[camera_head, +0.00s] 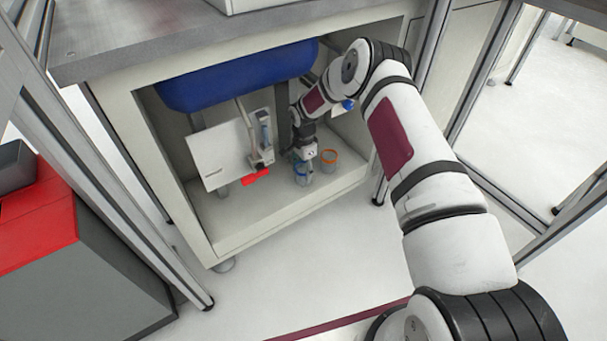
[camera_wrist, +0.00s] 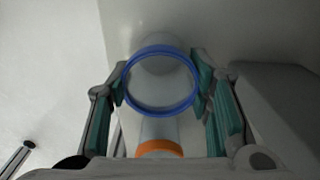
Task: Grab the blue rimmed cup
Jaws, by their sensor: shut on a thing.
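The blue rimmed cup (camera_wrist: 160,109) is in the middle of the wrist view, seen from above at an angle. My gripper (camera_wrist: 160,88) has one finger on each side of it, shut on the cup near its rim. In the head view the cup (camera_head: 302,171) is inside the cabinet under the bench, with my gripper (camera_head: 303,158) at it from above. I cannot tell whether the cup still touches the cabinet floor. An orange rimmed cup (camera_head: 328,156) stands just to its right. Its rim also shows in the wrist view (camera_wrist: 159,147), partly hidden by my gripper.
The cabinet (camera_head: 225,237) is open at the front. A blue tank-like thing (camera_head: 235,77) hangs at its top. A white panel (camera_head: 222,154) and a red piece (camera_head: 255,177) are left of the cups. The cabinet floor in front is clear.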

